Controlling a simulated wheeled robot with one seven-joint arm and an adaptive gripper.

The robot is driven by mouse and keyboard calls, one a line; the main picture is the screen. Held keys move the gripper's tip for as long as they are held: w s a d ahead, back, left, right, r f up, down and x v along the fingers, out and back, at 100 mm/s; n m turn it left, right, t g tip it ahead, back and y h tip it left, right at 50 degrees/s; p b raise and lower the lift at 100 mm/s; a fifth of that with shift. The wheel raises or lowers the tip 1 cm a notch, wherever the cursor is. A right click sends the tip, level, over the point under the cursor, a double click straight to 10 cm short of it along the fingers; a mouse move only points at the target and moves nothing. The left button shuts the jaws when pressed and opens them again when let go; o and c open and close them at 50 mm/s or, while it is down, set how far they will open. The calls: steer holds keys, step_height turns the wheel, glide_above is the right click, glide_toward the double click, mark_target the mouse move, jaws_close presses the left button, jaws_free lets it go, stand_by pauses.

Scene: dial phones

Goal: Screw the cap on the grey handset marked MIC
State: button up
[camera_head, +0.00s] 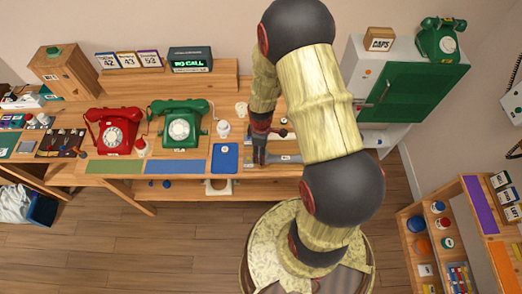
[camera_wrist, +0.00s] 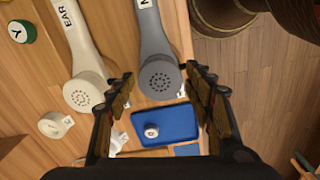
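In the wrist view, a grey handset (camera_wrist: 155,45) lies on the wooden table, its label cut off by the top edge with only an "M" partly showing. Its round perforated end (camera_wrist: 160,82) faces up. My gripper (camera_wrist: 160,73) is open, with its fingers on either side of that end; nothing is visibly gripped. A small white cap-like piece (camera_wrist: 151,131) with a mark sits on a blue tray (camera_wrist: 178,122). In the head view, my gripper (camera_head: 259,160) is low at the table by the grey handset (camera_head: 287,158), partly hidden by my arm.
A cream handset (camera_wrist: 84,50) marked EAR lies left of the grey one. A cream round piece (camera_wrist: 54,124) and a green piece (camera_wrist: 21,31) marked Y are farther left. The blue tray (camera_head: 225,150), green phone (camera_head: 179,128) and red phone (camera_head: 113,132) stand left of my gripper.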

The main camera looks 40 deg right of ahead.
steer(key=shift+o, duration=0.5)
steer(key=shift+r+p, duration=2.5)
steer(key=shift+r, duration=1.05)
